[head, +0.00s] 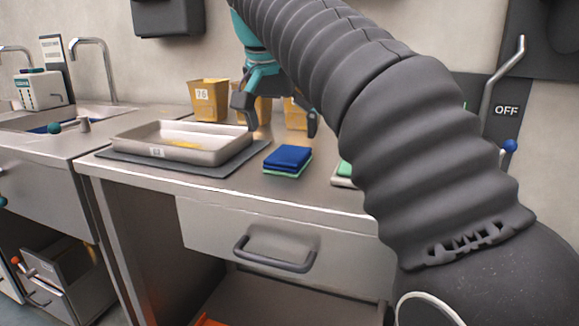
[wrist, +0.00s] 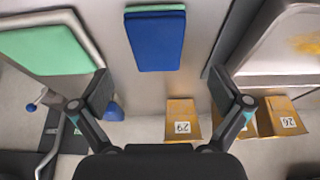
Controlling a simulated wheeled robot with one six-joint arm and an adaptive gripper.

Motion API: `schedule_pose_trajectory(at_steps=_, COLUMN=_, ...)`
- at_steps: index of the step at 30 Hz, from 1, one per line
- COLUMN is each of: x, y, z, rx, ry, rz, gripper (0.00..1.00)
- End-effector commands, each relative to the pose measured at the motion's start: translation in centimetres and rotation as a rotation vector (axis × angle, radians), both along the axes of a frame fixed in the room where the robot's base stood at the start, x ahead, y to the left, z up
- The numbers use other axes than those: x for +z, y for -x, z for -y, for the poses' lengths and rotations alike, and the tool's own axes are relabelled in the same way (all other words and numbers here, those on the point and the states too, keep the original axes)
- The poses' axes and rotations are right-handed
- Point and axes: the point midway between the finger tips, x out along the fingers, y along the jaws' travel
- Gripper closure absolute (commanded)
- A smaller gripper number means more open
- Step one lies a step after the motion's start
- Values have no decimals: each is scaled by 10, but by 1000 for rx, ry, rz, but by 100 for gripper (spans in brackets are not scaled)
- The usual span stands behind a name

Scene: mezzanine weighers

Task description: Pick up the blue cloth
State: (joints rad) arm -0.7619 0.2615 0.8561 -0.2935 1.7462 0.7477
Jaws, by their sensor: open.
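The blue cloth (head: 288,157) lies folded on the metal counter, on top of a green folded cloth (head: 285,173). In the wrist view the blue cloth (wrist: 156,42) is at the top middle, ahead of the fingers, with a thin green edge beyond it. My gripper (head: 276,118) hangs above the counter, behind and above the cloth in the head view. In the wrist view my gripper (wrist: 163,95) has its two fingers wide apart with nothing between them. The cloth is not touched by either finger.
A metal tray (head: 135,134) with a yellow patch inside stands on a dark mat (head: 225,166) left of the cloth. Numbered yellow boxes (head: 209,98) stand along the wall. A green-topped item (wrist: 50,50) lies on the cloth's other side. A sink (head: 90,115) is far left.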

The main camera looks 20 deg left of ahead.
Motion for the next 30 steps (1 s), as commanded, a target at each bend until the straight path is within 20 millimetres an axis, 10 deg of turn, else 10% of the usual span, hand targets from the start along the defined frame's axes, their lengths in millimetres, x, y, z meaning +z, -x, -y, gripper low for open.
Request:
schedule_pose_trajectory(at_steps=15, x=-50, y=-19, z=6, rx=-1, ry=2, rz=-1, gripper=0)
schedule_pose_trajectory(at_steps=30, x=-54, y=-21, z=6, rx=0, ry=0, rz=0, gripper=0)
